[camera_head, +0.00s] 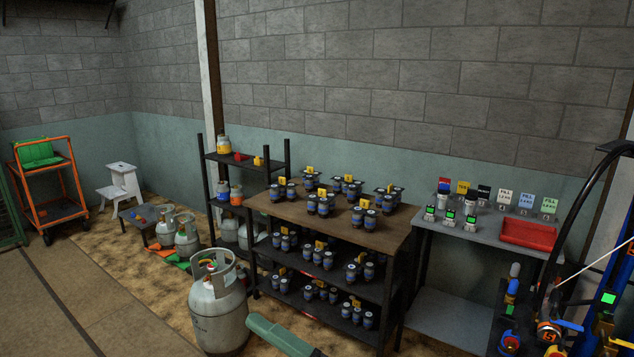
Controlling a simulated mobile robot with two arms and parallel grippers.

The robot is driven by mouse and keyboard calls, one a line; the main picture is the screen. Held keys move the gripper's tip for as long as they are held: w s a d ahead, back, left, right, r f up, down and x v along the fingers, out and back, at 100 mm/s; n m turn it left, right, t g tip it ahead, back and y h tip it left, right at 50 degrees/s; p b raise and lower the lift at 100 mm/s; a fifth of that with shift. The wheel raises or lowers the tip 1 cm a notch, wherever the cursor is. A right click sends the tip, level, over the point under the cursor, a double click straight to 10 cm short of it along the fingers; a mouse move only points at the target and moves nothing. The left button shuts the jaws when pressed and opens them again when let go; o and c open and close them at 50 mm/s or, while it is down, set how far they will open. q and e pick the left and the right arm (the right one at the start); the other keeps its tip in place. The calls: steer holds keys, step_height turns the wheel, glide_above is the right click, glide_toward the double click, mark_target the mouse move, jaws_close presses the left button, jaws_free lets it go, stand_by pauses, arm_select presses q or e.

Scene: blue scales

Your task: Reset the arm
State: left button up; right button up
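Neither of my grippers can be made out in the head view. No part that I can clearly tell as my arm shows, so I cannot see how the arms are posed or whether they hold anything.
A grey gas cylinder (218,308) stands on the floor, left of a dark shelf unit (270,209) holding several small dark canisters. A grey table (470,234) carries a red tray (528,235). Hoses and coloured equipment crowd the right edge. The left floor (60,300) is clear.

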steer(key=w+d+f+m+t+h, duration=0.3)
steer(key=w+d+m+t+h, duration=0.15)
steer(key=d+m+h, duration=0.4)
steer(key=w+d+f+m+t+h, duration=0.25)
steer(key=d+m+t+h, duration=0.25)
steer(key=d+m+h, duration=0.35)
steer(key=s+d+f+m+g+h, duration=0.2)
steer(key=d+f+m+g, duration=0.2)
steer(key=d+f+m, duration=0.35)
steer(key=s+d+f+g, duration=0.3)
steer(key=s+f+g, duration=0.3)
steer(key=s+f, duration=0.4)
steer(key=s+d+f+g, duration=0.2)
steer(key=s+f+g, duration=0.5)
steer(key=s, duration=0.5)
step_height(320, 180, down, 27)
steer(key=s, duration=0.2)
steer(key=s+d+f+g, duration=0.1)
steer(key=s+d+f, duration=0.2)
steer(key=s+f, duration=1.2)
steer(key=shift+s+d+h, duration=0.2)
steer(key=shift+s+h, duration=0.1)
steer(key=shift+s, duration=0.5)
